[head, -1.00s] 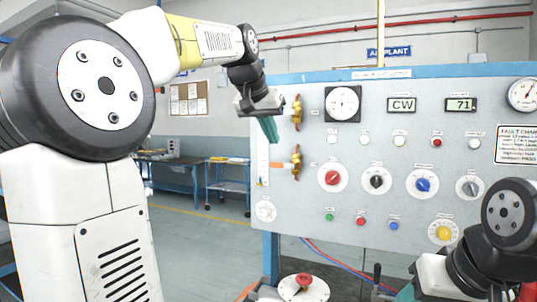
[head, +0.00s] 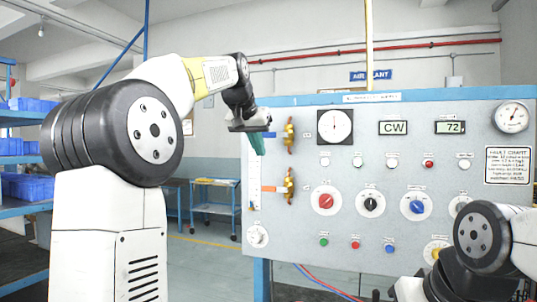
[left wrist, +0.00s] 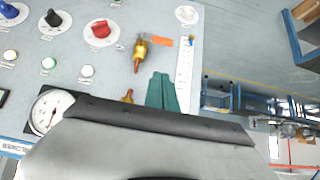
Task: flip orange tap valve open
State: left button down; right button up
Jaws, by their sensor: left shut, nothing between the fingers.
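The orange tap valve is a brass fitting (head: 290,187) on the panel's left side. Its orange handle (head: 271,189) lies level and points left. In the left wrist view, turned over, the handle (left wrist: 162,40) points right from the brass body (left wrist: 138,53). A second brass fitting (head: 290,135) sits above it and is partly covered in the left wrist view. My left gripper (head: 257,145) is shut and empty, its green fingers pointing down, left of the upper fitting and above the orange handle. The fingers (left wrist: 163,92) show apart from the handle. My right gripper is not visible.
The grey panel (head: 390,262) carries a round gauge (head: 335,126), coloured knobs, buttons and displays reading CW and 72. My right arm is at lower right, before the panel. Blue shelving (head: 22,118) stands at far left. A blue workbench (head: 213,184) is behind, left of the panel.

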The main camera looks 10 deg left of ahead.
pick_arm(q)
send_over(269, 189)
jog(key=s, duration=0.1)
notch_tip(269, 189, down, 6)
jog(key=r, duration=0.1)
jog(key=shift+s+a+f, duration=0.15)
jog(key=shift+a+f, duration=0.05)
jog(key=shift+f, duration=0.9)
jog(key=shift+s+a+f, duration=0.1)
jog(key=shift+a+f, duration=0.05)
jog(key=shift+f, duration=0.95)
